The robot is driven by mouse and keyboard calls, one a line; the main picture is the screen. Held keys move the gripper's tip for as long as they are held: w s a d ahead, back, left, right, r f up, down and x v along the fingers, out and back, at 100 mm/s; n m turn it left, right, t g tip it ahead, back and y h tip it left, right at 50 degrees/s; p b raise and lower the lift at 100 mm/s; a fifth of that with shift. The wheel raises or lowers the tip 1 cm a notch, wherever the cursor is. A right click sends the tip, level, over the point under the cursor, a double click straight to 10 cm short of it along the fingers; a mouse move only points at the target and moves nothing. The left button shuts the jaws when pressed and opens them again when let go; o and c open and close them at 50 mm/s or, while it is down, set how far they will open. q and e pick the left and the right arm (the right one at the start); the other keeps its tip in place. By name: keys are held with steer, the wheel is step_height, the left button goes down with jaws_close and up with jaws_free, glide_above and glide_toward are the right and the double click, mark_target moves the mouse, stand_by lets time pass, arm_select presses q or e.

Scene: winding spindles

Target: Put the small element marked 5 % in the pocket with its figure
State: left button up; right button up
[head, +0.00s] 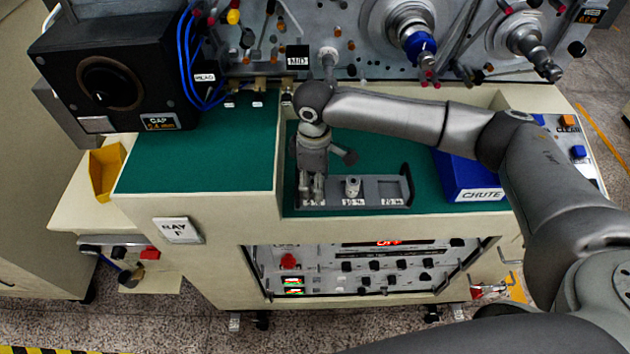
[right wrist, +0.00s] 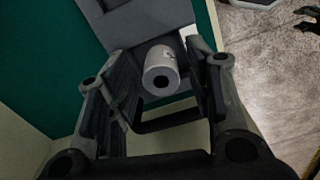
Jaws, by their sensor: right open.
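A dark grey tray (head: 375,186) with pockets lies on the green recessed top. A small grey element (head: 352,187) stands at the tray's middle. My right gripper (head: 312,192) points down over the tray's left end, with its fingers open. In the right wrist view, a light grey cylindrical element (right wrist: 161,72) with a dark hole in its end shows between the open fingers. Whether the fingers touch it cannot be told. White labels run along the tray's front edge, too small to read surely. No 5 % mark is readable on either element. My left gripper is not in view.
A blue box marked CHUTE (head: 470,178) stands right of the tray. A cream wall (head: 281,165) bounds the recess on the left. A black box (head: 115,85) with a knob and the machine's spindles (head: 418,42) are behind. The green surface (head: 215,155) left of the wall is clear.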

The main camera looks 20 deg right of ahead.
step_height(320, 180, up, 12)
steer(key=b, duration=0.2)
steer(key=shift+f, duration=0.25)
